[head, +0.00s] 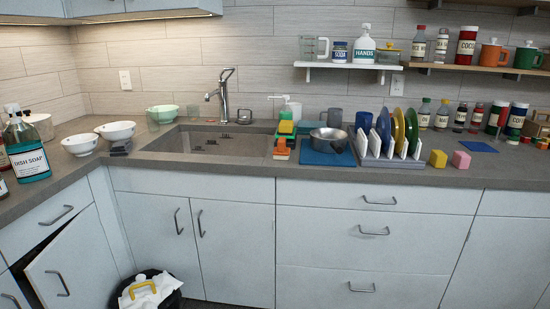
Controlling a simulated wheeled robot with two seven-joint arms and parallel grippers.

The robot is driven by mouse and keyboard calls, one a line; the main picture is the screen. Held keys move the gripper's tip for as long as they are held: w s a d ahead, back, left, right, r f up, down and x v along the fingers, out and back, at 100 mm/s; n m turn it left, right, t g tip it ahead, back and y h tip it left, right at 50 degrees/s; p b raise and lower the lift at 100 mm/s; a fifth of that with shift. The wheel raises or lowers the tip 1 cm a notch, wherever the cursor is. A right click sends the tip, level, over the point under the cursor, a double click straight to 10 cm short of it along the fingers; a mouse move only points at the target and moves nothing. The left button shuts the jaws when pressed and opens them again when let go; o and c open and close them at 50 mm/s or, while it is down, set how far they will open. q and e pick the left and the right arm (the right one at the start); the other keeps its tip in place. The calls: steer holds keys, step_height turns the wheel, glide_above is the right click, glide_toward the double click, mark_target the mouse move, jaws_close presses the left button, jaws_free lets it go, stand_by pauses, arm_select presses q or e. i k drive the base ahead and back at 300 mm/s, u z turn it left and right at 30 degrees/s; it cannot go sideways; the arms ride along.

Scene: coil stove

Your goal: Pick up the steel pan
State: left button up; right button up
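The steel pan (327,136) is a small, round, shiny metal vessel. It sits on a blue mat (318,157) on the counter, just right of the sink and left of the dish rack. What looks like its short handle points toward the front right, but it is too small to be sure. Neither of my grippers shows in the head view.
A dish rack (393,161) with upright plates stands close to the pan's right. The sink (205,144) and faucet (224,95) lie left, with orange and green cleaning items between. A shelf (347,66) hangs above. A black bin (170,300) stands on the floor.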

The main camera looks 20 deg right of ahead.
mark_target(325, 140)
steer(key=z, duration=1.15)
steer(key=i, duration=0.85)
steer(key=u, duration=0.05)
